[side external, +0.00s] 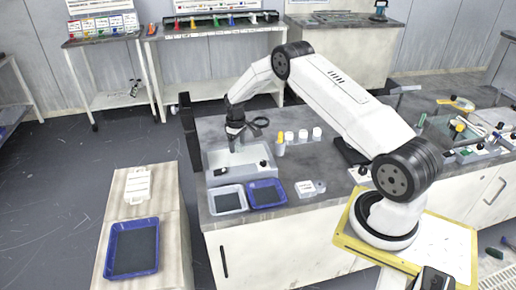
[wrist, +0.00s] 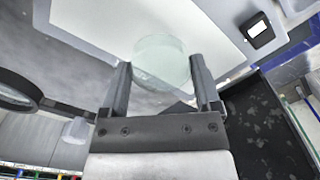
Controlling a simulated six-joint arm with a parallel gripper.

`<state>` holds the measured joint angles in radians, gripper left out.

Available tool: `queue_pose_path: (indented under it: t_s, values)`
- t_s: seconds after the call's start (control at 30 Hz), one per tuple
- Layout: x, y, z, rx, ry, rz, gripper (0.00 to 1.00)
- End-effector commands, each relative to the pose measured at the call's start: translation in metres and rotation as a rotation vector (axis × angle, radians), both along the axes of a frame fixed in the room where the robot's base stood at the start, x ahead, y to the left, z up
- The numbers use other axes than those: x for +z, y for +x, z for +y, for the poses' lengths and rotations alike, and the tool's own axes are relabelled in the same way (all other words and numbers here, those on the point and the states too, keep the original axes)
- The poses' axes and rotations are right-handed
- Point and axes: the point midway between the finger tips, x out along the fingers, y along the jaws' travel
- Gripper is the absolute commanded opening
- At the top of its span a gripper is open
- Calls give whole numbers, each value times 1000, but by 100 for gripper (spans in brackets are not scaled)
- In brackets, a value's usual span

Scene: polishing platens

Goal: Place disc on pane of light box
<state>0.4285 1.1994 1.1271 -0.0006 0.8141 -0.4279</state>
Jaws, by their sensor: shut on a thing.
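The disc (wrist: 162,62) is round, pale green and translucent. In the wrist view it sits between the two fingertips of my gripper (wrist: 162,78), which is shut on it. The bright white pane (wrist: 215,22) of the light box lies behind the disc, and the disc's outline overlaps it. I cannot tell whether disc and pane touch. In the side view my gripper (side external: 235,146) points down over the pale grey light box (side external: 213,160) on the bench. The disc is too small to make out there.
A white-rimmed tray (side external: 228,199) and a blue tray (side external: 266,194) stand in front of the light box. A black ring-shaped magnifier (side external: 260,122) is close beside my gripper, with several white-capped jars (side external: 303,135) to the right. Another blue tray (side external: 133,248) is on the left cabinet.

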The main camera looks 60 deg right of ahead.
Motion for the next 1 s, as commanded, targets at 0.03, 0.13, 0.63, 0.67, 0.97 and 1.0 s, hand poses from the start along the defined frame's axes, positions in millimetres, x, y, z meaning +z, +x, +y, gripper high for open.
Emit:
queue_pose_path:
  t_s: [0.03,0.13,0.63,0.67,0.97,1.0]
  values:
    - [-1,1,0,0,0,0,16]
    - [-4,3,-1,0,0,0,16]
    - [-34,4,-2,0,0,-1,16]
    - [-34,4,-2,0,0,-1,16]
    - [-38,3,-1,0,0,0,87]
    - [-38,3,-1,0,0,0,99]
